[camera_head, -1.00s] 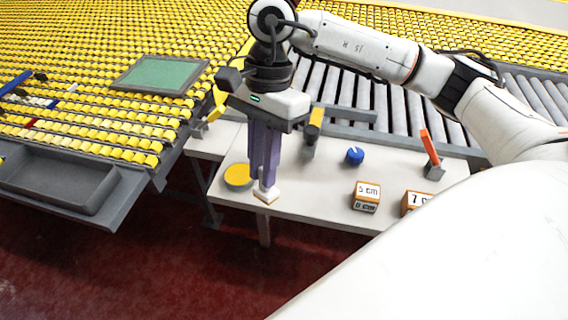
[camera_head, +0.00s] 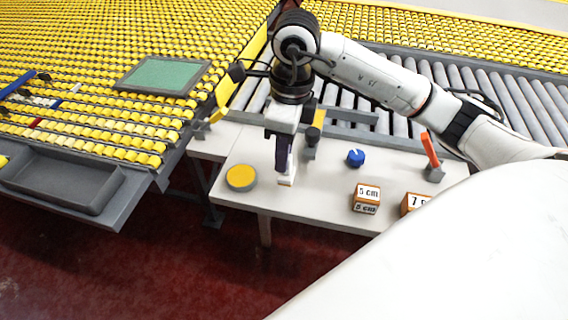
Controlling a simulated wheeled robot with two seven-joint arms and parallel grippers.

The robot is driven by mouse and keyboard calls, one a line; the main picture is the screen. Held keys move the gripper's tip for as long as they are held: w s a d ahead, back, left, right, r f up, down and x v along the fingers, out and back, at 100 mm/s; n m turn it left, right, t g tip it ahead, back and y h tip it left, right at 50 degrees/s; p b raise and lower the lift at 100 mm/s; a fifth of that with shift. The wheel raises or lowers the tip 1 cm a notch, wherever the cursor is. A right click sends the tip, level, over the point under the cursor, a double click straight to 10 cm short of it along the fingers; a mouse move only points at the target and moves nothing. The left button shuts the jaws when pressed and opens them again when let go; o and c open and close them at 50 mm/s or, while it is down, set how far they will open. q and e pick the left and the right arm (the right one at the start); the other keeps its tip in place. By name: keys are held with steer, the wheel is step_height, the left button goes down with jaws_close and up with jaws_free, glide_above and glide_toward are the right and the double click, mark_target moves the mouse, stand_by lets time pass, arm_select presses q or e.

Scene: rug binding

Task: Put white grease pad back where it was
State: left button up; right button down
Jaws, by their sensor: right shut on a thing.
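The white grease pad (camera_head: 287,179) is a small pale block at the tips of my right gripper (camera_head: 284,168). The gripper points down over the white table (camera_head: 320,197) and is shut on the pad. The pad is at or just above the tabletop; I cannot tell if it touches. It is to the right of a round yellow disc (camera_head: 241,177) with a grey rim. My left gripper is not in view.
On the table stand a blue knob (camera_head: 355,158), a block marked 5 cm (camera_head: 367,199), another numbered block (camera_head: 414,204) and an orange-handled thing (camera_head: 430,151). A dark upright post (camera_head: 312,140) is close right of the gripper. A grey tray (camera_head: 62,180) is at left.

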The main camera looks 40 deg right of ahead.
steer(key=shift+f, duration=1.8)
steer(key=shift+f, duration=0.15)
steer(key=c, duration=1.7)
jaws_free()
steer(key=shift+o, duration=0.2)
steer(key=r, duration=1.2)
steer(key=shift+s+d+r, duration=0.15)
steer(key=shift+s+d, duration=0.1)
steer(key=shift+s, duration=0.15)
